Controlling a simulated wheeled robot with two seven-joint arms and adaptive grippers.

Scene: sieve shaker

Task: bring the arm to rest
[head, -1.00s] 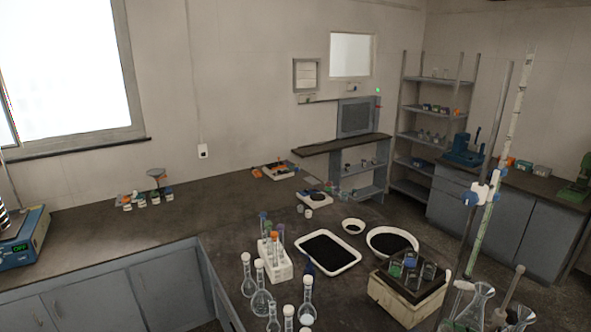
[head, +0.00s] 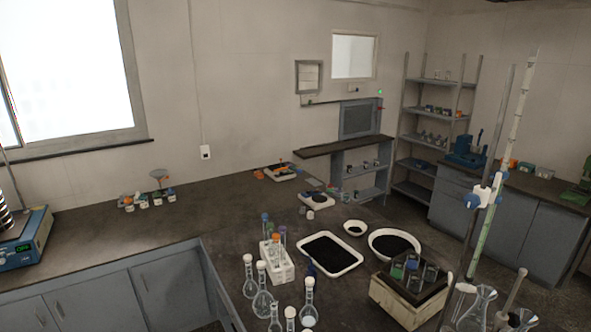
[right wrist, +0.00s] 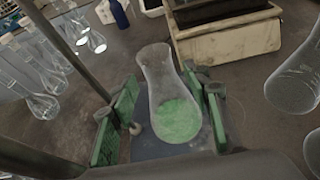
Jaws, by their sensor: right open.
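My right gripper (right wrist: 162,90) shows only in the right wrist view. Its two green-padded fingers are apart, one on each side of a clear glass flask (right wrist: 158,75). Green shows in the lower part of the flask; I cannot tell whether it is inside or seen through the glass. I see no clear contact between pads and glass. My arms do not show in the head view, and my left gripper is not in view. A sieve shaker with a blue base (head: 25,245) stands at the left edge of the head view, its sieve stack partly cut off.
Glassware crowds the near bench: volumetric flasks (head: 262,300), conical flasks (head: 478,308) and a tall stand with a burette (head: 485,225). A white tray of dark grains (head: 355,262), a dark-filled bowl (head: 415,239) and a wooden box (head: 400,305) stand behind. The left bench is largely clear.

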